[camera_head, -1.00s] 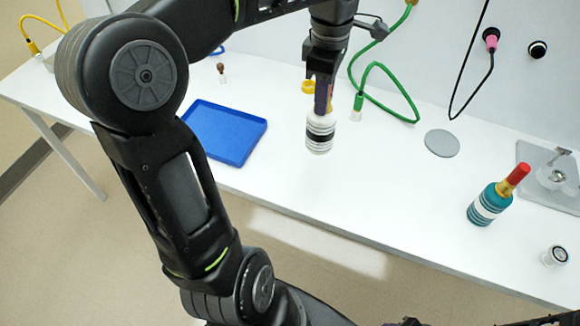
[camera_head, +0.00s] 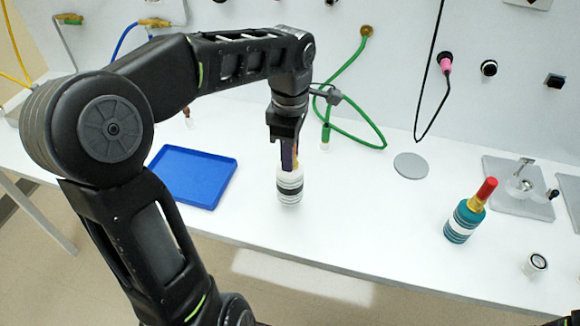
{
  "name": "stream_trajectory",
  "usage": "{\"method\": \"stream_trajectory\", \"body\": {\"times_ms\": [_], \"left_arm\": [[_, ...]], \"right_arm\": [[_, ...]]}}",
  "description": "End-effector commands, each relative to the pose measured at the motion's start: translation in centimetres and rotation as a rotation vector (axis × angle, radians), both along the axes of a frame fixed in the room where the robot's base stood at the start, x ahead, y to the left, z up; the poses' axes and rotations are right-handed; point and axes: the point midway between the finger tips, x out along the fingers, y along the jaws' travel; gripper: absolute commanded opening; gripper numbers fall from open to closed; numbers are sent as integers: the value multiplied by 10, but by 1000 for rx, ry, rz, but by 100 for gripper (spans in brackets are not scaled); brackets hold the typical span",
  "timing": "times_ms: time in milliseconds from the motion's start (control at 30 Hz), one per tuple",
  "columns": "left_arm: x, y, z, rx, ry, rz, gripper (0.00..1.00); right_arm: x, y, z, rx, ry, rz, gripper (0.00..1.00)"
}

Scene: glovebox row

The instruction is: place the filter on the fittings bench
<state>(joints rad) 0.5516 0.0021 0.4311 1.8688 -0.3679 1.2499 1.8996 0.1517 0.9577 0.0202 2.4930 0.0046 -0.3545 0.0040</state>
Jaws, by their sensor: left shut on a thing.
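A white filter with black bands (camera_head: 289,187) hangs upright below my left gripper (camera_head: 289,158), which is shut on its narrow upper part. Dark fingers partly hide that part. The filter is over the white bench (camera_head: 340,215), between the blue tray and the grey disc. I cannot tell whether its base touches the bench top. A teal and white banded bottle-like thing (camera_head: 461,224) with a gold neck and red top stands on the bench at the right.
A blue tray (camera_head: 193,177) lies left of the filter. A green hose (camera_head: 352,133) curls behind it. A grey disc (camera_head: 410,165), a grey plate with a metal fitting (camera_head: 510,194) and a small round white-rimmed piece (camera_head: 535,265) are to the right. The bench around the filter is clear.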

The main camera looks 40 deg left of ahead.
Motion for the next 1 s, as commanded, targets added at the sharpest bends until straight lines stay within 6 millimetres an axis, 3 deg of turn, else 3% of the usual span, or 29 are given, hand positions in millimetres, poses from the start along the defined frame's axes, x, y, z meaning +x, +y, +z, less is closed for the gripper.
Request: {"method": "stream_trajectory", "body": {"times_ms": [267, 567, 967, 1000], "left_arm": [[0, 0, -1, 0, 0, 0, 0], [-1, 0, -35, 0, 1, 0, 0], [0, 0, -42, 1, -2, -1, 0], [0, 0, -40, 0, -1, 0, 29]], "right_arm": [[0, 0, 0, -1, 0, 0, 36], [-1, 0, 5, -2, 3, 0, 36], [0, 0, -1, -1, 1, -1, 36], [0, 0, 1, -1, 1, -1, 36]]}}
